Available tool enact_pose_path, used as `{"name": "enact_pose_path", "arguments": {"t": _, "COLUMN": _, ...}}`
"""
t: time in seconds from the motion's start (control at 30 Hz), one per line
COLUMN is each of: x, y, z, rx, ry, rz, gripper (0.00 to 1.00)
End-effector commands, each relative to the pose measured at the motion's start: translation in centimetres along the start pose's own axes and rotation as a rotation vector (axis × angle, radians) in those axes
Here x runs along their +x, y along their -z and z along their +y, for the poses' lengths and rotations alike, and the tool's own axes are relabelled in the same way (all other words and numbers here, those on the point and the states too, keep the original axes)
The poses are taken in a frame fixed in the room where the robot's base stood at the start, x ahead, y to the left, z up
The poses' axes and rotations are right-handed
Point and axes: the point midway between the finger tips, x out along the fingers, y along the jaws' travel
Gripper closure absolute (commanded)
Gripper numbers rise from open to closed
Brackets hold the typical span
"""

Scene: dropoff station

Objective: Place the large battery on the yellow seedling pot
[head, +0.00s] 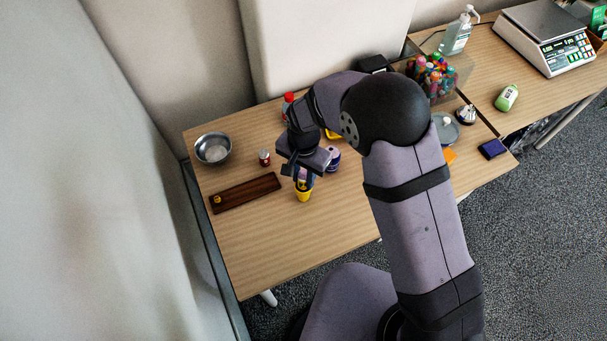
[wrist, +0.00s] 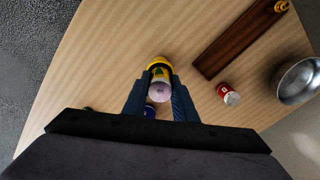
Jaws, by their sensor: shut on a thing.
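My gripper (wrist: 161,98) is shut on the large battery (wrist: 160,91), with one finger on each side of it. In the wrist view its pale round end faces the camera, and its yellow side shows beyond. The yellow seedling pot (wrist: 159,61) shows just past the battery, partly hidden by it. In the head view the pot (head: 303,195) stands on the table under my gripper (head: 302,172). The battery's lower end appears at or just above the pot's mouth; I cannot tell whether they touch.
A dark wooden tray (head: 246,194) holding a small yellow item lies left of the pot. A metal bowl (head: 213,148) and a small red can (head: 264,158) stand behind it. A purple-and-white object (head: 333,159) stands close right of my gripper. The table's front left is clear.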

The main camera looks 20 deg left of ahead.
Motion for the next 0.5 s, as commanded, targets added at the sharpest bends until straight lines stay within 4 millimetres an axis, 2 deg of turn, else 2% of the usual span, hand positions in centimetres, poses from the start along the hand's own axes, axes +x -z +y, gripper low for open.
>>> {"name": "enact_pose_path", "arguments": {"t": 0.37, "x": 0.42, "y": 0.01, "z": -0.02, "rx": 0.0, "ry": 0.0, "rz": 0.0, "gripper": 1.0}}
{"name": "enact_pose_path", "arguments": {"t": 0.4, "x": 0.35, "y": 0.01, "z": -0.01, "rx": 0.0, "ry": 0.0, "rz": 0.0, "gripper": 0.68}}
{"name": "enact_pose_path", "arguments": {"t": 0.47, "x": 0.32, "y": 0.0, "z": 0.0, "rx": 0.0, "ry": 0.0, "rz": 0.0, "gripper": 0.56}}
{"name": "enact_pose_path", "arguments": {"t": 0.5, "x": 0.32, "y": 0.0, "z": 0.0, "rx": 0.0, "ry": 0.0, "rz": 0.0, "gripper": 0.56}}
